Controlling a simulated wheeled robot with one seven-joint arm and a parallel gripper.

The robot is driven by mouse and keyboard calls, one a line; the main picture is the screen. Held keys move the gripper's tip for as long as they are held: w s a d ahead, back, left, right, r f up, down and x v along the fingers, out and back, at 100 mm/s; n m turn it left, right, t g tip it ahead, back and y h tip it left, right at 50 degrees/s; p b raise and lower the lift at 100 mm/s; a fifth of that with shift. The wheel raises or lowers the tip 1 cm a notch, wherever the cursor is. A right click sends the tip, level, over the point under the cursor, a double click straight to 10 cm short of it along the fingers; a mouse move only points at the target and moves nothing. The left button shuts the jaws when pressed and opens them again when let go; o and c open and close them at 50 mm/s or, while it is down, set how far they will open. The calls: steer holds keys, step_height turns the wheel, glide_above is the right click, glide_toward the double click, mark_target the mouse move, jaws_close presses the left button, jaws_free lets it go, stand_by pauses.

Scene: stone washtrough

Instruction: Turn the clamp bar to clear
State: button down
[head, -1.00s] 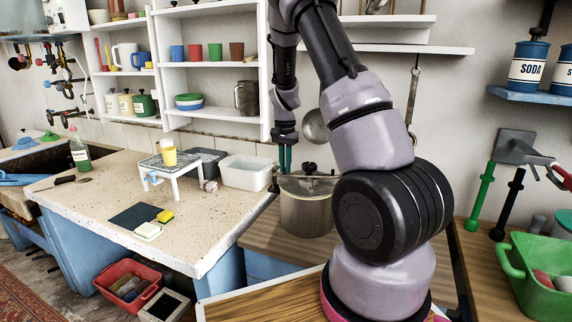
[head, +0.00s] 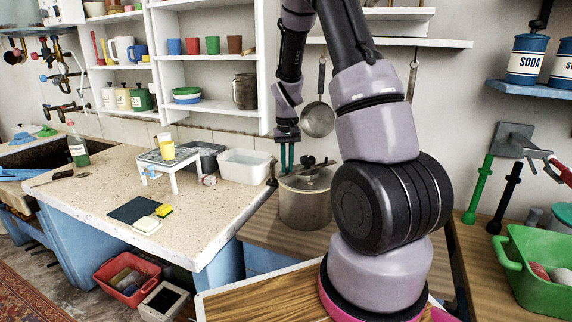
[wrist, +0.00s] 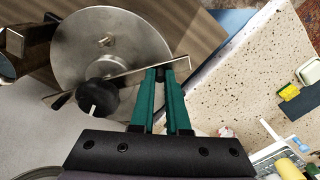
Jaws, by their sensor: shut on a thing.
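A steel pot (head: 305,207) with a round lid stands on the wooden counter. Its lid (wrist: 125,35) fills the upper left of the wrist view. A thin metal clamp bar (wrist: 135,76) crosses over the lid, with a black knob (wrist: 97,97) on it. My gripper (head: 287,168) reaches down at the pot's left side. In the wrist view its green fingers (wrist: 168,73) are shut on the bar's right end. The bar runs slantwise across the lid. The fingertips partly hide the grasped end.
A white basin (head: 245,168) and a small white stand (head: 172,165) are on the speckled counter to the left. A strainer (head: 318,120) hangs on the wall behind the pot. A green crate (head: 540,270) stands at the right.

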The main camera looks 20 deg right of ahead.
stand_by(0.4)
steer(key=c, duration=1.2)
jaws_free()
steer(key=shift+r, duration=0.15)
step_height(320, 180, up, 11)
steer(key=shift+f, duration=0.2)
steer(key=s+a+r+t+y, duration=0.1)
steer(key=s+a+r+t, duration=0.35)
steer(key=s+r, duration=0.8)
steer(key=s+a+r+t, duration=0.1)
steer(key=s+r, duration=0.1)
steer(key=s, duration=0.1)
steer(key=s+a+r+m, duration=0.1)
steer(key=s+r, duration=0.1)
steer(key=s, duration=0.2)
steer(key=s+a+r+t+y, duration=0.1)
steer(key=s+r, duration=0.1)
steer(key=s, duration=0.2)
steer(key=shift+s+a+m+t, duration=0.15)
steer(key=shift+a+m+t, duration=0.15)
steer(key=shift+t, duration=0.05)
